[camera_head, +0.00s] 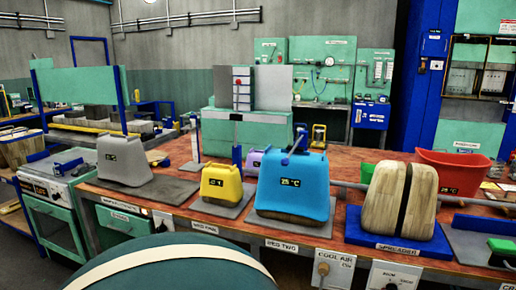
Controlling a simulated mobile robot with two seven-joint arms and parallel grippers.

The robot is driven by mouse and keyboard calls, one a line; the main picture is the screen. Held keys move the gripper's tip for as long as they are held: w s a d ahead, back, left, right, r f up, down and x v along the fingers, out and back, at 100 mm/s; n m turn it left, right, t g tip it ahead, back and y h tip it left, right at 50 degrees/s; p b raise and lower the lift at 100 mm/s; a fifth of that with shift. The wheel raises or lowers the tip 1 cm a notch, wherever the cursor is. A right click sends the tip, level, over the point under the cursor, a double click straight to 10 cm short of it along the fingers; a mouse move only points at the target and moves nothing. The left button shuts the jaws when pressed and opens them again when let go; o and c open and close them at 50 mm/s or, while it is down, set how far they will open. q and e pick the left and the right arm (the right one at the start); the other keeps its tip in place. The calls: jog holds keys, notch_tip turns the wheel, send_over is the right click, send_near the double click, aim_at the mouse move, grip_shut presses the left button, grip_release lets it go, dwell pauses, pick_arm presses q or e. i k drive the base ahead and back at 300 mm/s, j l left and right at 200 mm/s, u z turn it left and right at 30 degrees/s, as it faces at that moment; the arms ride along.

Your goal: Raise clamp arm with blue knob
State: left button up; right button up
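A blue box-shaped block (292,187) with a "25 °C" display stands on a grey plate on the wooden bench. A blue lever-like piece with a small knob (297,142) shows at its top; I cannot tell whether it is fixed to the block or stands behind it. A blue upright post (237,160) stands behind the yellow block. Another blue clamp-like piece (67,166) lies on the green cabinet at the left. I cannot tell which of these is the clamp arm. Neither of my grippers is in view.
A yellow block (221,183), a grey block (124,161) and a wooden block (401,200) share the bench. A metal rod passes behind the blue block to the right. A red bin (452,172) stands behind. A dark green rounded shape (175,268) fills the bottom foreground.

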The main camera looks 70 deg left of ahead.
aim_at(285, 162)
jog(key=u, duration=1.95)
jog(key=i+l+u, duration=0.1)
jog(key=i, duration=0.4)
jog(key=l, duration=0.1)
